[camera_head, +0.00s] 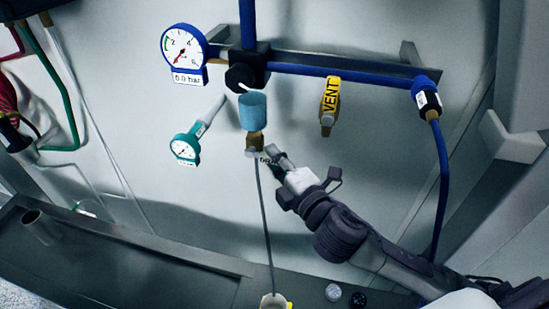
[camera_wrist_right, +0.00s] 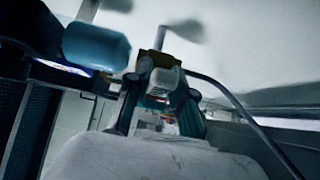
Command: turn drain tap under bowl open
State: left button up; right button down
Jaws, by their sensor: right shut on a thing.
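The teal filter bowl (camera_head: 253,112) hangs below a black block on the blue pipe. Under it is a brass drain fitting (camera_head: 254,143) with a small labelled drain tap (camera_head: 265,158) at its lower end. My right gripper (camera_head: 275,163) comes in from the lower right and is shut on the tap. In the right wrist view the bowl (camera_wrist_right: 96,47) is at upper left, and the pale tap (camera_wrist_right: 163,80) sits between the two fingers of my gripper (camera_wrist_right: 158,98). The tap's exact angle is hard to tell. My left gripper is not in view.
A large gauge (camera_head: 184,47) and a small teal gauge (camera_head: 186,148) are left of the bowl. A yellow VENT handle (camera_head: 330,98) hangs to the right. A thin grey hose (camera_head: 264,220) runs down from the fitting to a small cup (camera_head: 273,300).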

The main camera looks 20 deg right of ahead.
jog(key=r+n+g+p, duration=0.1)
jog(key=p, duration=0.4)
jog(key=shift+r, duration=0.35)
jog(key=shift+w+r+n+g+h+p, duration=0.1)
jog(key=shift+r+n+g+h+p, duration=0.1)
jog(key=shift+n+g+h+p, duration=0.15)
jog(key=shift+a+n+g, duration=0.15)
jog(key=shift+n+g, duration=0.1)
jog(key=shift+n, duration=0.1)
jog(key=shift+w+a+r+n+g+h, duration=0.1)
jog(key=shift+r+n+g+h, duration=0.15)
jog(key=shift+n+g+h, duration=0.4)
jog(key=c, duration=1)
grip_release()
jog(key=shift+f+m+y, duration=0.1)
jog(key=shift+m+y, duration=0.15)
jog(key=shift+y, duration=0.05)
